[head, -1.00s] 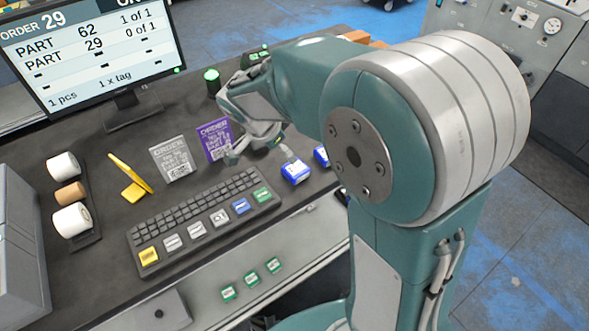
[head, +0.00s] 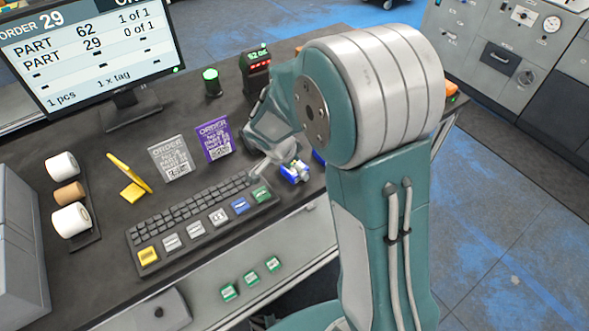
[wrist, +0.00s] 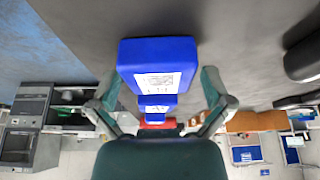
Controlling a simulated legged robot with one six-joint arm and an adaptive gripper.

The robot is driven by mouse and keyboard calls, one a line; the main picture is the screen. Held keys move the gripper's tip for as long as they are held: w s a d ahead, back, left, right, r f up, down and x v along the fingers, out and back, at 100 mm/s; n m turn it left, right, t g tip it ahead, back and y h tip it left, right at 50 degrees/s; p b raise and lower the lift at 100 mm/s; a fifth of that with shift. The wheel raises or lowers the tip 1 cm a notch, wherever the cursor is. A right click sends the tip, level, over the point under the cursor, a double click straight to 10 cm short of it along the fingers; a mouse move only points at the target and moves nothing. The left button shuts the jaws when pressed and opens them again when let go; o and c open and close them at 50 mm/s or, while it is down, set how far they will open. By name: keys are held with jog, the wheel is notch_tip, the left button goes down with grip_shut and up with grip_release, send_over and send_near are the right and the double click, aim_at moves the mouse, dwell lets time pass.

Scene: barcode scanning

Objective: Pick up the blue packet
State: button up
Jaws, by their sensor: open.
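A blue packet (head: 291,176) with a white label lies on the dark desk, right of the keyboard. In the wrist view the blue packet (wrist: 158,56) is large and close, its label facing the camera. My gripper (head: 281,167) is at this packet, its fingers partly covering it. In the wrist view my gripper (wrist: 160,88) is open, with one finger on each side of the packet; whether they touch it I cannot tell. A second blue packet (head: 318,157) is mostly hidden by my arm; a smaller blue packet (wrist: 155,101) shows beyond the first in the wrist view.
A keyboard (head: 200,217) lies left of the packet. A purple order card (head: 214,139) and a grey order card (head: 171,159) stand behind it. A black device with a lit display (head: 257,72) and a green-topped cylinder (head: 211,82) stand farther back. A monitor (head: 90,50) is at left.

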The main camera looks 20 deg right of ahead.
jog(key=c, duration=1.1)
jog(key=shift+r, duration=0.1)
